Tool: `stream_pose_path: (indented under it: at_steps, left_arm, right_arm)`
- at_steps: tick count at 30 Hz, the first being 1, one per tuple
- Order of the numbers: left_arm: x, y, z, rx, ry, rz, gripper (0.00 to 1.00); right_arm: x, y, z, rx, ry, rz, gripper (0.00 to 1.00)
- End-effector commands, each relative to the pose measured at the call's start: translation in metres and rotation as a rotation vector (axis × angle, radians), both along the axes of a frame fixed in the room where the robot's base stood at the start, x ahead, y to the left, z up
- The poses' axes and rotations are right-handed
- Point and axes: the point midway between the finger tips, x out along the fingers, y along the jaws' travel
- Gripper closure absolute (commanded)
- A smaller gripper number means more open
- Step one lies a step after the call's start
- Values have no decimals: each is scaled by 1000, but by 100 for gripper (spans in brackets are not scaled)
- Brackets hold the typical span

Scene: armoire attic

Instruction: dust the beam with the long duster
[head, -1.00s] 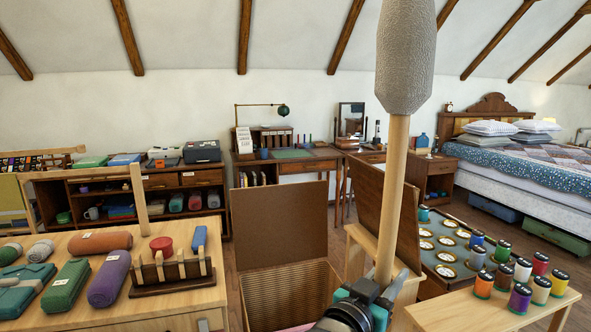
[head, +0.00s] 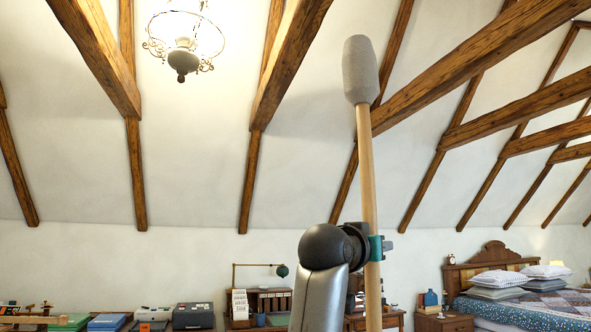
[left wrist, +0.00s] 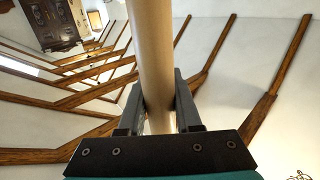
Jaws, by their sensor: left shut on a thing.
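The long duster has a grey fuzzy head (head: 361,70) on a pale wooden pole (head: 367,180). It stands nearly upright, its head raised toward the roof. My left gripper (head: 376,248) is shut around the lower pole; the left wrist view shows the pole (left wrist: 152,45) between both fingers (left wrist: 160,112). Several brown wooden beams cross overhead: one at the left (head: 97,58), one in the middle (head: 288,62) and a long one at the right (head: 470,66). In the picture the duster head is just left of the right beam's lower end; I cannot tell whether they touch. My right gripper is not in view.
A lit chandelier (head: 184,57) hangs at the upper left. Thinner rafters (head: 136,170) run down the sloping white ceiling. A desk with a green lamp (head: 282,271) stands below, and a bed (head: 530,300) stands at the right.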

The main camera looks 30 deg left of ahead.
Motion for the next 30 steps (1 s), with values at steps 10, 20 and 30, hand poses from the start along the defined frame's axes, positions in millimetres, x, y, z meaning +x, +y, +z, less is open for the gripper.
stream_pose_path:
  at_steps: [10,20,30]
  left_arm:
    - [-65,43,162,0,-12,65,100]
    - [-144,72,256,-1,-7,89,100]
    - [-164,77,282,1,-3,90,100]
  right_arm:
    - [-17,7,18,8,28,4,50]
    - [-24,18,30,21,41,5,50]
    - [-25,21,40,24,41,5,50]
